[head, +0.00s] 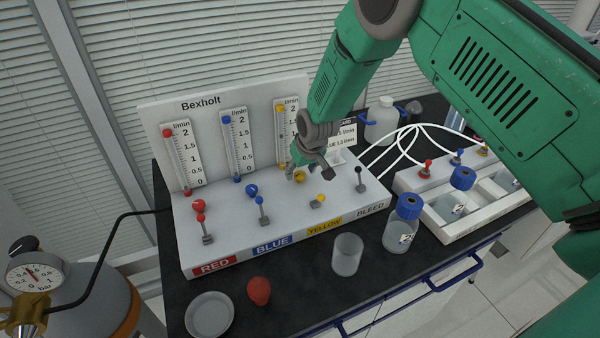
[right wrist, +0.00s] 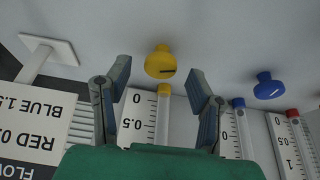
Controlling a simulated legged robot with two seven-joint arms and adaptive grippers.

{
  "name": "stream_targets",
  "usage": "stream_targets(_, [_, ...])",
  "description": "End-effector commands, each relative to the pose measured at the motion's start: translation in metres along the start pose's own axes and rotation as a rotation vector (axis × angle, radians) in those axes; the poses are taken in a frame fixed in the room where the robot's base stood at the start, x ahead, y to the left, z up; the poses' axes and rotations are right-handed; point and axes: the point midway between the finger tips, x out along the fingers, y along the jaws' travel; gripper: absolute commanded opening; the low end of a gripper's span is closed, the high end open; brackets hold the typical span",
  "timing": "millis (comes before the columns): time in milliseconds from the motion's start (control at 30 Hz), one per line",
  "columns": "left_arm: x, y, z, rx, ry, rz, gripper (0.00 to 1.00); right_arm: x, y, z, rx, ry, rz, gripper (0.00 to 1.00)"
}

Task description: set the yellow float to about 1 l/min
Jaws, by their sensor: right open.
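The yellow flow tube (head: 281,125) stands on the back panel, its scale running from 0 to 2 l/min. Yellow shows near its top, but which part is the float and its exact reading cannot be told. In the right wrist view the tube's yellow lower end (right wrist: 164,90) is near the 0 mark. The yellow knob (head: 300,177) is below the tube; it also shows in the right wrist view (right wrist: 160,62). My right gripper (head: 309,173) is open at this knob, its fingers (right wrist: 160,73) on either side of it in the picture, with gaps. My left gripper is out of view.
The blue knob (right wrist: 269,87) is beside the yellow one. Lever valves, including the yellow one (head: 318,200) and black bleed lever (head: 360,178), stand in front. A card (head: 342,136) is behind my right gripper. A beaker (head: 347,254) and bottle (head: 402,225) stand before the panel.

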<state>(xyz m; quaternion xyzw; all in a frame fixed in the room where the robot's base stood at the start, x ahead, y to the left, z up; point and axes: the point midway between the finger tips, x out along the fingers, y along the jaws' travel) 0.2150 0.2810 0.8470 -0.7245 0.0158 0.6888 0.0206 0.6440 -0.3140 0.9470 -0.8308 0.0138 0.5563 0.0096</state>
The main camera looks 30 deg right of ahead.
Motion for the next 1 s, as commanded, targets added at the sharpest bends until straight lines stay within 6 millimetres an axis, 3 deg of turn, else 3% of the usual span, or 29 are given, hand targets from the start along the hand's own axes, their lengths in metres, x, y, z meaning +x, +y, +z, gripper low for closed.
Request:
stream_targets(300, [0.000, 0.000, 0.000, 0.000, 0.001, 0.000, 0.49, -0.068, 0.002, -0.002, 0.001, 0.003, -0.001, 0.49])
stream_targets(500, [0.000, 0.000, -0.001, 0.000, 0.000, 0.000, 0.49, -0.096, 0.003, -0.001, 0.001, 0.001, -0.001, 0.49])
stream_targets(1000, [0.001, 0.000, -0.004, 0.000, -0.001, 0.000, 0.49, -0.104, 0.003, 0.000, 0.001, -0.001, -0.001, 0.49])
